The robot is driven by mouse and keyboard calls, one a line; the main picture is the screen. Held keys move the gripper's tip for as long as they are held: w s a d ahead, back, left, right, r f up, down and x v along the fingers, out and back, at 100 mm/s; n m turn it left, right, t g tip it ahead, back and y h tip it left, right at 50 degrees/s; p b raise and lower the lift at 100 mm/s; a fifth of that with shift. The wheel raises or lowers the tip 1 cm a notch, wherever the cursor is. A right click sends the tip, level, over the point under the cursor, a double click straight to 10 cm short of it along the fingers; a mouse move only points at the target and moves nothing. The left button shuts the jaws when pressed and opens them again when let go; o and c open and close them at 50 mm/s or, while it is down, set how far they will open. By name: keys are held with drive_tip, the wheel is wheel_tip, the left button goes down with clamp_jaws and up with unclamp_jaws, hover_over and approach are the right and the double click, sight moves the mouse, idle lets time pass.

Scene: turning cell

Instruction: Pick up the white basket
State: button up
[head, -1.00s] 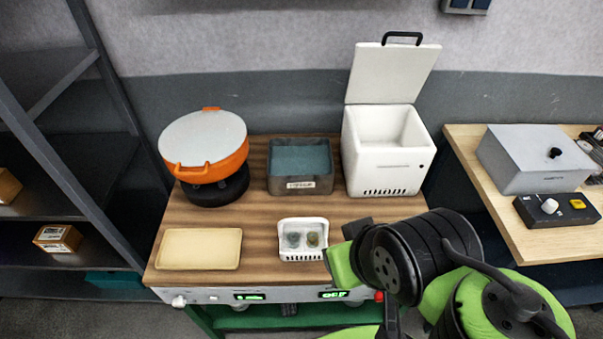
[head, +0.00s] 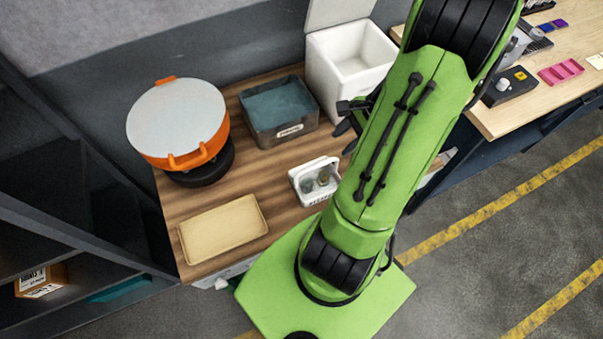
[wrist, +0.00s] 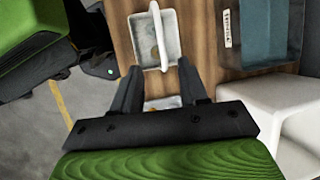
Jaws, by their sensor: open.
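The small white basket (head: 308,186) stands on the wooden bench top near its front edge, with small round greenish and brownish things inside. In the wrist view the basket (wrist: 143,52) lies ahead of the fingertips, and its white handle runs across it. My gripper (head: 343,117) is partly hidden by my green arm in the head view, above and to the right of the basket. In the wrist view my gripper (wrist: 158,80) is open with its two dark fingers apart. The basket appears beyond the fingers, not held. A small pale patch between the fingers is unclear.
A beige tray (head: 222,230) lies left of the basket. Behind it are a grey bin (head: 255,133) and an open white box (head: 318,72). Wood around the basket's left side is clear.

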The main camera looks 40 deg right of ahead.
approach(319, 164)
drive_tip(key=x, duration=0.5)
drive_tip(key=shift+s+b, duration=0.1)
drive_tip(key=shift+b, duration=0.3)
drive_tip(key=x, duration=0.6)
drive_tip(key=shift+r, duration=0.15)
drive_tip(key=c, duration=0.3)
clamp_jaws()
